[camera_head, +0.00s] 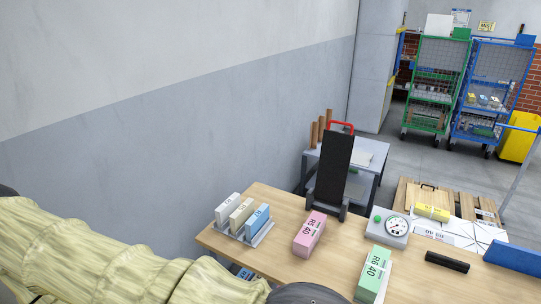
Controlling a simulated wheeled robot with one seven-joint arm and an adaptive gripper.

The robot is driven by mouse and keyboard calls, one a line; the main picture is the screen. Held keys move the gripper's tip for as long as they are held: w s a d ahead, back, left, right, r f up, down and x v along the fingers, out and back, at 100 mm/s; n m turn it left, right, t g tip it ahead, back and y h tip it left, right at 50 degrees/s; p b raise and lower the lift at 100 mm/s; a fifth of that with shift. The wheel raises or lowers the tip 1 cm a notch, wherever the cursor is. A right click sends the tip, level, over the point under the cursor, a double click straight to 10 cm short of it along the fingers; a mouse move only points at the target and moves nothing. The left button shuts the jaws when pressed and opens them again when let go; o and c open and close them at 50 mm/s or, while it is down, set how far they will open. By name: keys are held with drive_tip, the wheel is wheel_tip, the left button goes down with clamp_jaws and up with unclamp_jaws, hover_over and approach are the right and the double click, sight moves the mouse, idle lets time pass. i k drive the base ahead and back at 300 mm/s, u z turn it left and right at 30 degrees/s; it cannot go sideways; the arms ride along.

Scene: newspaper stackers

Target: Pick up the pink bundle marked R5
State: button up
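The pink bundle (309,236) marked R5 40 lies on the wooden table (285,268), right of a small rack and left of a scale. Nothing touches it from above. My arm, in a cream ribbed sleeve, crosses the lower left of the view and ends in a dark rounded part at the bottom edge. My gripper's fingers do not show.
A rack (246,239) holds white, cream and blue bundles. A green bundle (373,274) marked R6 40, a dial scale (387,230) and a black bar (447,262) are to the right. A black upright board (329,172) with a red handle stands behind the pink bundle.

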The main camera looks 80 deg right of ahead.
sight(306, 240)
drive_tip(key=u, duration=0.1)
drive_tip(key=k, duration=1.05)
drive_tip(key=z, duration=1)
